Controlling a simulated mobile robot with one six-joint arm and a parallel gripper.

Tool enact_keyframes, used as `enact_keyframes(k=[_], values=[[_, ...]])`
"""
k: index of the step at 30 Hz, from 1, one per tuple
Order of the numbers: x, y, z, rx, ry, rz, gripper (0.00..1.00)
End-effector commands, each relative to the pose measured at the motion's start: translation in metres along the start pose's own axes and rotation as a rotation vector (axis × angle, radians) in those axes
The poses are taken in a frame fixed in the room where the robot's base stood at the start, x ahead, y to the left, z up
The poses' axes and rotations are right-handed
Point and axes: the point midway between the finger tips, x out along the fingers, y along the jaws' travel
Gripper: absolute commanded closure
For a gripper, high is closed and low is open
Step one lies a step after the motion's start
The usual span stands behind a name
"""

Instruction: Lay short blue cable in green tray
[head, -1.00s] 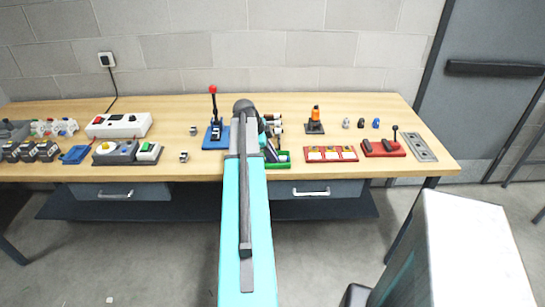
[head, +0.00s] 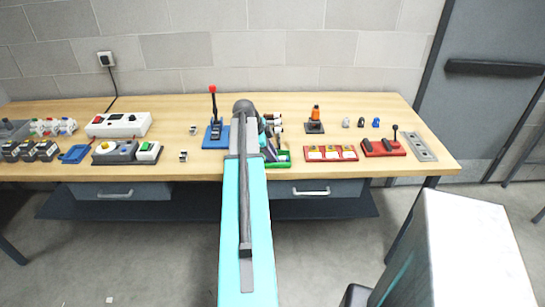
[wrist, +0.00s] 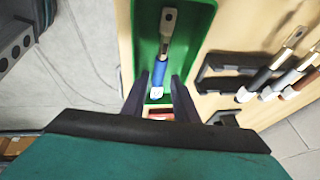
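The green tray (wrist: 203,18) fills the upper middle of the wrist view. Its edge also shows beside my arm in the head view (head: 284,158). The short blue cable (wrist: 160,72), with a metal end at the top and a white tip at the bottom, appears to lie lengthwise inside the tray. My gripper (wrist: 159,97) is over the tray's near end. Its two dark fingers stand apart on either side of the cable's lower end, with green showing between. In the head view my arm hides the gripper and most of the tray.
A black rack (wrist: 215,62) with several metal-ended cables (wrist: 285,80) stands right of the tray. In the head view a lever on a blue base (head: 216,136) is left of my arm. A red three-part panel (head: 331,153) and an orange-topped stand (head: 315,122) are to the right.

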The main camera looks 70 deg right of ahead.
Motion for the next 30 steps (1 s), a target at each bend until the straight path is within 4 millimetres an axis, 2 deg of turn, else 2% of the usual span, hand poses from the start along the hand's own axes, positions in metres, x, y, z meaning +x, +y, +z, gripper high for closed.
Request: enact_keyframes(k=[1,7,13,30], values=[[0.003,0.005,0.001,-0.001,-0.002,0.015,0.64],[0.003,0.006,0.002,-0.001,-0.003,0.016,0.64],[-0.005,0.005,0.002,-0.002,-0.004,0.014,0.64],[-0.07,0.002,0.0,0.0,-0.001,0.002,0.64]])
